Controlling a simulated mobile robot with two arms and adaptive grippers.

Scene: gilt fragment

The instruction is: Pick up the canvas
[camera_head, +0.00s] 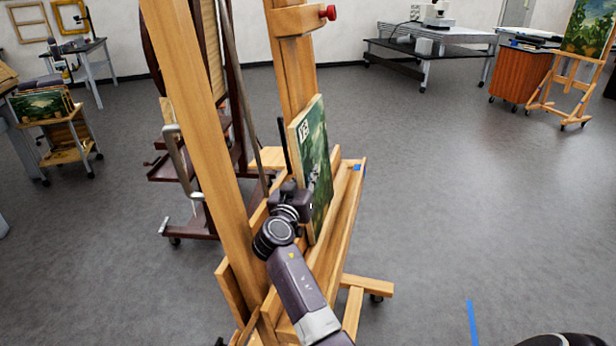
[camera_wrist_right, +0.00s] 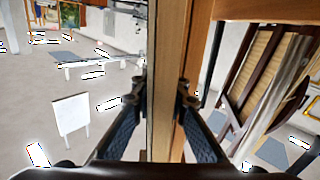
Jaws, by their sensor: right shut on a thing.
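The canvas (camera_head: 318,165) is a thin panel with a green painting and a small white label in its upper corner. It stands nearly upright at the ledge of a wooden easel (camera_head: 345,215), its face to the right. My right gripper (camera_head: 293,192) is at the canvas's near edge, shut on it. In the right wrist view the canvas edge (camera_wrist_right: 162,60) runs upright between the two fingers of my right gripper (camera_wrist_right: 161,98). Whether the canvas's bottom touches the ledge is hard to tell. My left gripper is not in view.
The easel's slanted post (camera_head: 190,110) stands close left of my right arm. A dark wooden easel (camera_head: 185,180) is behind it. A cart with paintings (camera_head: 65,140) is at left. A grey table (camera_head: 430,45) and orange cabinet (camera_head: 520,75) are at back right.

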